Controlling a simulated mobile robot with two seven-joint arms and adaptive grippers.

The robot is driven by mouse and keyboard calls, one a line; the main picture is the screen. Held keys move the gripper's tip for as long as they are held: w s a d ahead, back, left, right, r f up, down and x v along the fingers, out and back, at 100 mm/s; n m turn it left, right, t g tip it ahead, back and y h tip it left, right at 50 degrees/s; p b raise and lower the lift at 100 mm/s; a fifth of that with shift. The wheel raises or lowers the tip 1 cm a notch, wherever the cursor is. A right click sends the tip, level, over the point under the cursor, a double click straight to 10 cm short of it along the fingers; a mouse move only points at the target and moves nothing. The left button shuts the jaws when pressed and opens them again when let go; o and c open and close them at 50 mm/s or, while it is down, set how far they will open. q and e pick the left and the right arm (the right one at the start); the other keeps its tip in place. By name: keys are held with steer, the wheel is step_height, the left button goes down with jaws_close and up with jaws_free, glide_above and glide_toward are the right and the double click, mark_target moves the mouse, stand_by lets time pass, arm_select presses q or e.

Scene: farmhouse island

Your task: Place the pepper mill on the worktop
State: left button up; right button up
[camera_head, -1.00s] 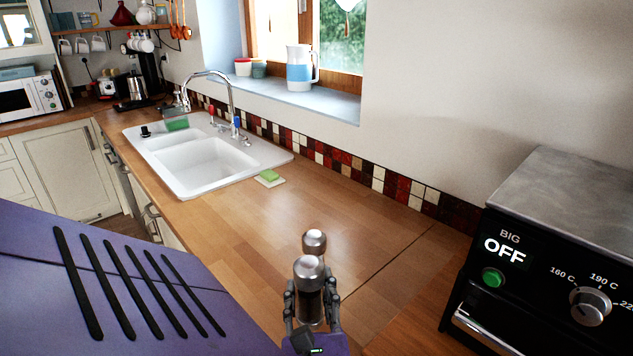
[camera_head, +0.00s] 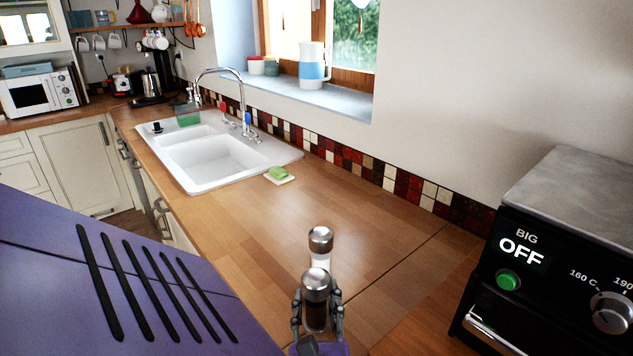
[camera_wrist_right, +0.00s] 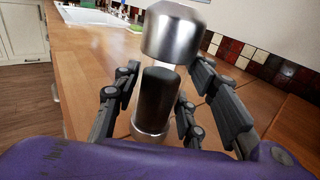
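The pepper mill (camera_head: 315,312) has a silver top and a dark body. It stands upright between the fingers of my right gripper (camera_head: 317,318), which is shut on it. In the right wrist view, the mill's dark body (camera_wrist_right: 158,98) shows between the fingers (camera_wrist_right: 160,108), with its silver cap above and a silver ring at its base. Whether its base touches the wooden worktop (camera_head: 265,235) is hard to tell. A second mill (camera_head: 320,262), with a silver top and pale body, stands just behind it, partly covered. My left gripper is not in view.
A black oven (camera_head: 500,310) with a metal top stands at the right. A white sink (camera_head: 215,160) and a green sponge (camera_head: 279,172) lie farther back. The worktop between sponge and mills is clear. A tiled strip (camera_head: 400,182) runs along the wall.

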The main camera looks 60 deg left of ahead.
steer(key=o, duration=0.4)
steer(key=shift+c, duration=0.2)
steer(key=shift+s+d+r, duration=0.1)
steer(key=shift+r, duration=0.05)
steer(key=v, duration=1.1)
steer(key=shift+s+d, duration=0.2)
steer(key=shift+d, duration=0.15)
